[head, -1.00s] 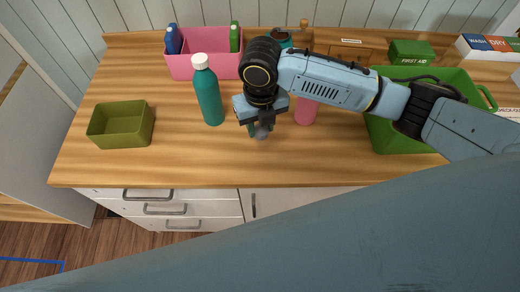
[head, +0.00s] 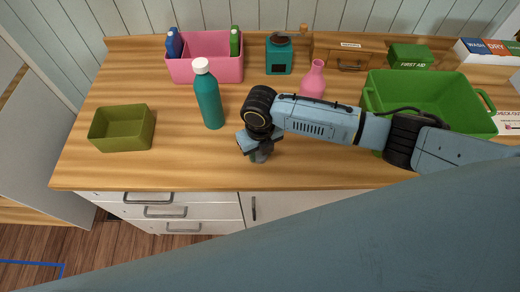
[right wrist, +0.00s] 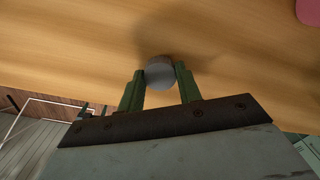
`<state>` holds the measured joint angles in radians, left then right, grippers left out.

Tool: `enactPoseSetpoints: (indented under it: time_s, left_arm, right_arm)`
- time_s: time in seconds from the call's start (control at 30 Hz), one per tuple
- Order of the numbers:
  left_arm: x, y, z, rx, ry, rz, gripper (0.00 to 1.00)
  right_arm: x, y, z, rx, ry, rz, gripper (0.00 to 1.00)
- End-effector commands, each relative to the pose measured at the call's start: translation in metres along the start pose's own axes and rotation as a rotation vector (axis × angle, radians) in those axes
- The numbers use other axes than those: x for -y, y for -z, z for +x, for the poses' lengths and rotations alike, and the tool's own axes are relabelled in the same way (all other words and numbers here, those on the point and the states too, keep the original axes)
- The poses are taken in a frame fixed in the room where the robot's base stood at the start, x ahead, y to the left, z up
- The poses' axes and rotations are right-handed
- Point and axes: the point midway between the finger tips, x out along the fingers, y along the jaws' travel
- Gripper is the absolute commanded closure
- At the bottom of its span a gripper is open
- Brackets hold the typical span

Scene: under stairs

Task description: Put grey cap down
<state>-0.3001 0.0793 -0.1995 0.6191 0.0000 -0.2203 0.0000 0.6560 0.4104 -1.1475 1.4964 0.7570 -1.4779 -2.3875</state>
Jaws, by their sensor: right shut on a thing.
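The grey cap (right wrist: 160,74) is a small round piece held between the two green fingers of my right gripper (right wrist: 159,80) in the right wrist view. The wooden counter (right wrist: 80,50) lies behind the cap; I cannot tell whether the cap touches it. In the head view my right gripper (head: 260,152) is low over the front middle of the counter, in front of and to the right of the teal bottle. The cap is hard to make out there, mostly hidden by the gripper. My left gripper is not in view.
A teal bottle (head: 208,98) with a white cap stands left of my right gripper. An olive bin (head: 122,142) is at the left, a pink bin (head: 207,70) behind, a pink bottle (head: 312,82) behind my arm, and a green crate (head: 420,88) at right. Counter between olive bin and bottle is clear.

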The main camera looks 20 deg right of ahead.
Motion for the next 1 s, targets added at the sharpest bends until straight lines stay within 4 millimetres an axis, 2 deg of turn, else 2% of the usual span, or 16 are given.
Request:
enactPoseSetpoints:
  time_s: [0.23,0.27,0.43,0.77,0.87,1.0]
  left_arm:
    - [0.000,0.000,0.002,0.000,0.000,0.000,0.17]
    - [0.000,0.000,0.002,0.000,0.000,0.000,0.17]
    - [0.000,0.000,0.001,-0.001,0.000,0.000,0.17]
    - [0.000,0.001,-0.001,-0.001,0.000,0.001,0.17]
    - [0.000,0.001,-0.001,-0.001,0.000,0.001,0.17]
    - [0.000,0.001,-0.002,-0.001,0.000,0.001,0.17]
  right_arm:
    - [0.000,0.000,0.003,0.000,0.000,0.000,1.00]
    - [0.000,0.000,0.003,0.000,-0.001,0.000,0.64]
    - [0.000,0.000,0.003,0.000,-0.001,0.001,0.44]
    - [0.000,0.000,-0.002,0.000,-0.001,0.001,0.44]
    - [0.000,-0.002,-0.013,0.003,-0.003,0.000,0.44]
    - [0.000,-0.002,-0.041,0.005,-0.002,0.000,0.44]
